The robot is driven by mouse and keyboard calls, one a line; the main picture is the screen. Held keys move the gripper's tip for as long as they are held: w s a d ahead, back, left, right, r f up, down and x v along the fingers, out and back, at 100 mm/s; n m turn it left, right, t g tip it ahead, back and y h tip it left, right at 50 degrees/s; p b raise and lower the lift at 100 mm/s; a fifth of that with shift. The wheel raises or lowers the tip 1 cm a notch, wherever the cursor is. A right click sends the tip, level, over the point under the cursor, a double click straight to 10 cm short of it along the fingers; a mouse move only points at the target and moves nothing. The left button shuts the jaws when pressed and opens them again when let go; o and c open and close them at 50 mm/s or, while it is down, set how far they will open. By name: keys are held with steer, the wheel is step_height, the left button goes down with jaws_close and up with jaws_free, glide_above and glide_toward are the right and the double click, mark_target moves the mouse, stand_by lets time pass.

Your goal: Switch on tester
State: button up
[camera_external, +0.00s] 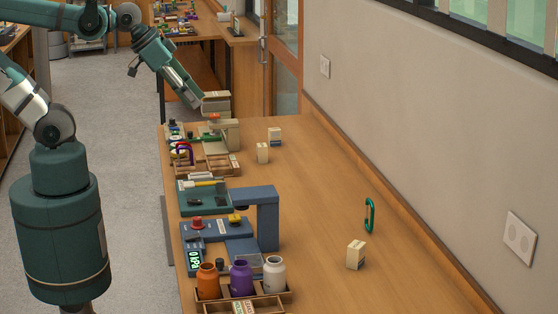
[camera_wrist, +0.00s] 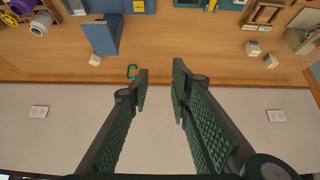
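A blue-grey bench device with an overhanging arm (camera_external: 266,215) stands on the wooden table; I take it as the tester. Its base carries a red knob (camera_external: 197,222) and a yellow part (camera_external: 235,218). A small unit with a green display (camera_external: 194,258) sits at its front left; its digits are too small to read surely. The device shows at upper left in the wrist view (camera_wrist: 103,36). My gripper (camera_wrist: 160,75) is open and empty, apart from the device. In the external view it hangs near the table's far end, its fingertips hard to make out.
Orange, purple and white bottles (camera_external: 272,273) stand in a wooden rack at the near edge. A green carabiner (camera_external: 369,215) stands near small cartons (camera_external: 356,255). A beige device (camera_external: 224,132) and wooden trays (camera_external: 220,164) are at the far end. A wall (camera_external: 430,140) bounds the right; the table's middle is clear.

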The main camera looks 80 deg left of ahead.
jaws_close()
steer(key=a+f+n+g+b, duration=0.2)
steer(key=a+f+n+g, duration=0.2)
steer(key=f+n, duration=0.5)
steer(key=a+f+n+g+b, duration=0.2)
steer(key=a+f+n+g, duration=0.2)
steer(key=f+n, duration=0.5)
steer(key=shift+w+a+f+g+b, duration=0.3)
steer(key=shift+g+b, duration=0.1)
steer(key=shift+g, duration=0.1)
stand_by(0.4)
